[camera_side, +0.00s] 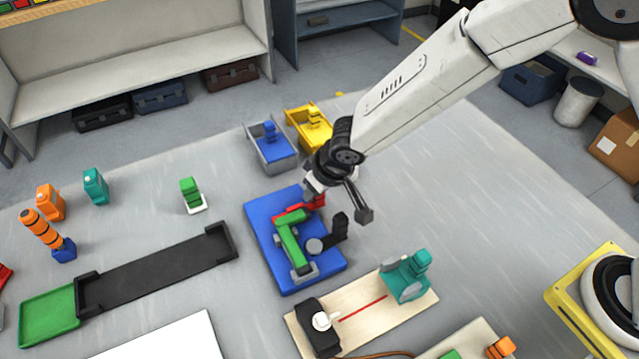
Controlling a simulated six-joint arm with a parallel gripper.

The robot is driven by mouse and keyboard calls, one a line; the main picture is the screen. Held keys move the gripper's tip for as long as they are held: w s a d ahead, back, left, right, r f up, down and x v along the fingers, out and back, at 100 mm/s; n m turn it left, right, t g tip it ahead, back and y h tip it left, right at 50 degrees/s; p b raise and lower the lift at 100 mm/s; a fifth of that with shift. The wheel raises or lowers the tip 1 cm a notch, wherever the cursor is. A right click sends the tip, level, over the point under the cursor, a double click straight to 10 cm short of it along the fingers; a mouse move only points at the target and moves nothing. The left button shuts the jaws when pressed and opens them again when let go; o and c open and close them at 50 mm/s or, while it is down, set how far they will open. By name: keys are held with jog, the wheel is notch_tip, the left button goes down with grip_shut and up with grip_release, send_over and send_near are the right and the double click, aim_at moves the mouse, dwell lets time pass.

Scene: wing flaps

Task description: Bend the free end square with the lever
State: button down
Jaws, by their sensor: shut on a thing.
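The blue base plate (262,232) of a bending fixture lies on the table in the middle of the view. A green bar (292,245) sits on it, with a grey piece (303,271) at its near end. A red part (282,215), seemingly the lever, crosses the bar's far end. My gripper (315,200) reaches down from the upper right over the plate's far right corner. It is shut on the red part's right end, and the grip itself is partly hidden.
A wooden board (360,310) with a teal clamp-like part (407,275) lies in front right. A long black tray (155,270) lies left. Bare table separates the plate from the black tray.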

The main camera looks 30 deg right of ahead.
jog(key=shift+s, duration=0.15)
jog(key=shift+c, duration=2.2)
grip_release()
jog(key=shift+r, duration=0.1)
jog(key=v, duration=0.7)
jog(key=shift+s+r, duration=0.2)
jog(key=shift+r, duration=0.05)
jog(key=shift+d, duration=0.15)
jog(key=s+d+m, duration=0.1)
jog(key=s+d, duration=0.3)
jog(key=d, duration=0.4)
jog(key=s+d+r+m+g+h, duration=0.1)
jog(key=s+d, duration=0.3)
jog(key=d, duration=0.4)
jog(key=s+d+m, duration=0.1)
jog(key=s+d, duration=0.3)
jog(key=d, duration=0.5)
jog(key=shift+s+r+m+g, duration=0.2)
jog(key=shift+m+g, duration=0.1)
jog(key=shift+m, duration=0.1)
